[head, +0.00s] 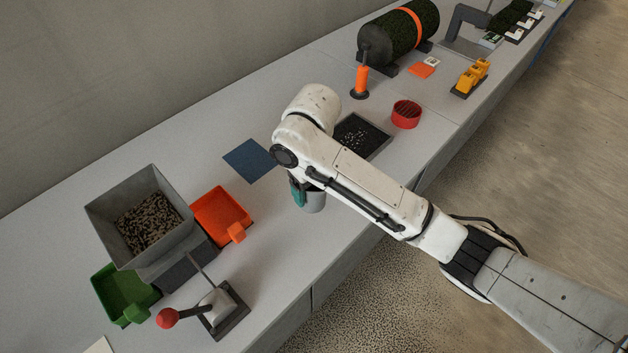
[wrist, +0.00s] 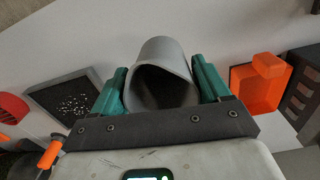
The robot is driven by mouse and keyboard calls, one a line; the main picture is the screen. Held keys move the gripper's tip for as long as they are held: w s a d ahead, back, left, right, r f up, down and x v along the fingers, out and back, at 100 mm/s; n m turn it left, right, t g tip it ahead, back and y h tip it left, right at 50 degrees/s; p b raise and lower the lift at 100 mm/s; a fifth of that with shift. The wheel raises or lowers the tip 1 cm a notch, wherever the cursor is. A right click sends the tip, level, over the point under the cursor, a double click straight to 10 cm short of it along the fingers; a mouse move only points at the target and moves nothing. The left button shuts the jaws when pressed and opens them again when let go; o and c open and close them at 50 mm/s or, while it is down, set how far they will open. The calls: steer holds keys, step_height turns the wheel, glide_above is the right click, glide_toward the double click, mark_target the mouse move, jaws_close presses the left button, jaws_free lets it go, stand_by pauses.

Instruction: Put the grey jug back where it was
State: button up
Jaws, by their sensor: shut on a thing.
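The grey jug (wrist: 165,52) is between the two teal fingers of my gripper (wrist: 160,78), which is shut on it. In the wrist view its mouth faces the camera and the inside is dark; I cannot tell what is in it. In the head view the lower part of the jug (head: 314,202) shows below my arm, near the table's front edge, and one teal finger of my gripper (head: 298,192) is beside it. My arm hides the rest. I cannot tell whether the jug touches the table.
A blue mat (head: 247,161) lies bare behind the jug. A black tray with white bits (head: 378,139) and a red round dish (head: 406,114) are to the right.

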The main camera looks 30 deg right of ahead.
steer(key=shift+f+b, duration=0.7)
steer(key=shift+f, duration=1.7)
steer(key=shift+f, duration=0.2)
steer(key=o, duration=1.1)
step_height(320, 180, up, 11)
steer(key=p, duration=0.5)
steer(key=shift+a+f+p, duration=0.1)
steer(key=shift+f+p, duration=0.05)
steer(key=shift+p, duration=0.2)
